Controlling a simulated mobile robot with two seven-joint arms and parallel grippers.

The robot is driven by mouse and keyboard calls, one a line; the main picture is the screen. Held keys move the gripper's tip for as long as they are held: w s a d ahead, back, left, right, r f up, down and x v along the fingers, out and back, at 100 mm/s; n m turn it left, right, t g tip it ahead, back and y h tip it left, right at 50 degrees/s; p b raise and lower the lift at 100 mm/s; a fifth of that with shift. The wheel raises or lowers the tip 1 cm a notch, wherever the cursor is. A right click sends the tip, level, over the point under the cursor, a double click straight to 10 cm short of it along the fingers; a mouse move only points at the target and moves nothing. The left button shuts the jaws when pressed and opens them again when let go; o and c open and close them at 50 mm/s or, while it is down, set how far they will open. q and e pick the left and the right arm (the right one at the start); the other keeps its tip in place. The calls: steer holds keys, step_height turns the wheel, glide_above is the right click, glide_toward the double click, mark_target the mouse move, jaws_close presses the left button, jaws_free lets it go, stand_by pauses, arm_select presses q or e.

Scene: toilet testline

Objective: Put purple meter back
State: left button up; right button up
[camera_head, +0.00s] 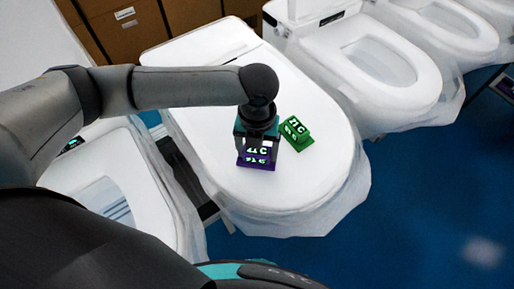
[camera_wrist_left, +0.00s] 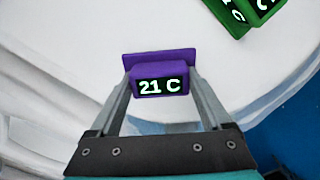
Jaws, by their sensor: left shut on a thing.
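The purple meter (camera_head: 256,160) is at the closed white toilet lid, near its front left part, in the head view. In the left wrist view the purple meter (camera_wrist_left: 160,74) shows a dark display reading "21 C". My left gripper (camera_head: 257,145) points down over the lid and is shut on the purple meter. In the left wrist view the fingers of my left gripper (camera_wrist_left: 160,95) stand on either side of it. I cannot tell whether the meter touches the lid. My right gripper is not in view.
A green meter (camera_head: 296,133) sits on the same lid (camera_head: 300,185), just right of the purple one; it also shows in the left wrist view (camera_wrist_left: 240,10). Plastic-wrapped open toilets (camera_head: 385,95) stand to the right. Another toilet (camera_head: 105,185) stands at left. Brown boxes (camera_head: 130,30) are behind.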

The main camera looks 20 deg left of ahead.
arm_select(q)
steer(key=shift+f, duration=0.1)
steer(key=o, duration=1.3)
step_height(320, 180, up, 12)
steer(key=shift+r, duration=0.2)
